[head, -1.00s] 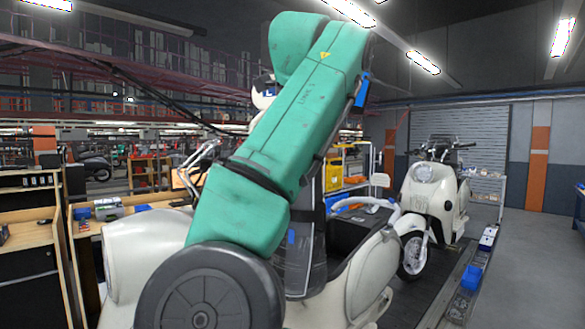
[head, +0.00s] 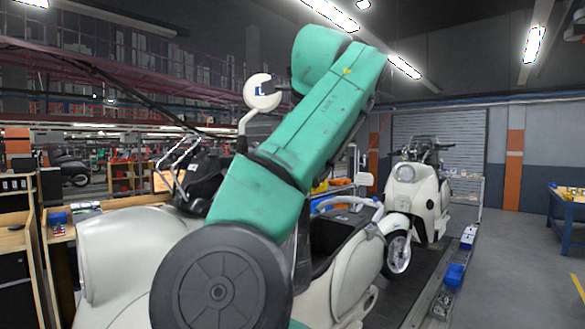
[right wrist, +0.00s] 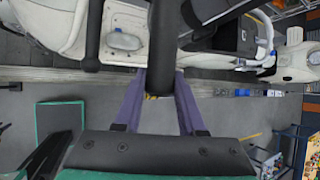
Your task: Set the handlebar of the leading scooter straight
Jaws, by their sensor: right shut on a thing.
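In the head view a cream scooter (head: 125,260) stands close in front of me. Its round white mirror (head: 262,98) and dark handlebar area (head: 205,178) show to the left of my green arm, which hides much of the scooter's middle. In the right wrist view my right gripper (right wrist: 160,75) has its two purple fingers on either side of a thick black handlebar grip (right wrist: 160,45) and is shut on it. The grip stands out over the cream body (right wrist: 60,25). My left gripper is in neither view.
A second cream scooter (head: 415,200) stands farther back on the dark slat conveyor (head: 405,285). A rail with blue boxes (head: 454,275) runs along its right side. A blue table (head: 567,207) is at far right; grey floor between is clear. Wooden shelving (head: 20,225) stands left.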

